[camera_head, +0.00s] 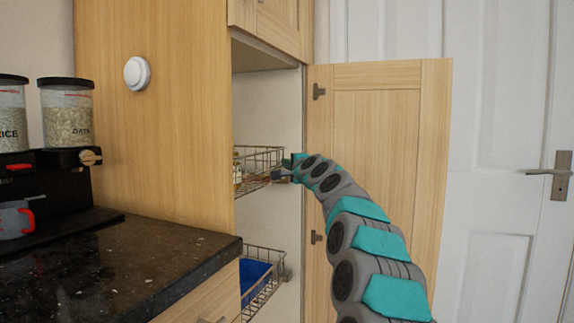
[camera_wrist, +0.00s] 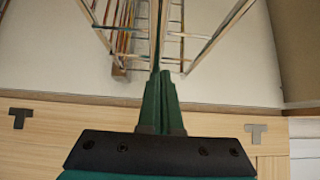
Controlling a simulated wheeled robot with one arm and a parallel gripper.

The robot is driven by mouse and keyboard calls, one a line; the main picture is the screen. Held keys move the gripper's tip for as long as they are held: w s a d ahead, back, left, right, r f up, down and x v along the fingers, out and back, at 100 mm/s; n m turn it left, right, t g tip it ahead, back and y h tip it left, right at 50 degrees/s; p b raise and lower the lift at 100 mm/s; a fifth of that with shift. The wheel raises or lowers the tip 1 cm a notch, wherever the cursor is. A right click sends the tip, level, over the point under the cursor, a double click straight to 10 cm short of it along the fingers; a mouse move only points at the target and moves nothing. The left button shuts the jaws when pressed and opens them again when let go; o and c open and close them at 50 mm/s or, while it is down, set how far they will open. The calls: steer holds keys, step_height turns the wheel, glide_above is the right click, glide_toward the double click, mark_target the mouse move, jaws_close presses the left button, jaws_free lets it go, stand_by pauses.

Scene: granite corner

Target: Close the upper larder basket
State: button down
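The upper larder basket (camera_head: 258,165) is a wire basket in the tall wooden cabinet, seen past the cabinet's side panel. Small items stand in it, partly hidden. How far it sticks out of the cabinet is hard to tell. My gripper (camera_head: 287,168) is at the basket's outer end, at about rim height. In the wrist view my gripper (camera_wrist: 166,75) has its two dark green fingers together, pointing at the basket wires (camera_wrist: 190,36). Whether a wire is between the fingertips, or whether they touch the basket, I cannot tell.
The cabinet door (camera_head: 378,130) stands open behind my arm. A lower wire basket (camera_head: 268,290) holds a blue bin (camera_head: 254,279). A white door (camera_head: 490,140) is at right.

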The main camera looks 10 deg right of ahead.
steer(key=shift+a+f, duration=0.2)
steer(key=shift+a, duration=0.1)
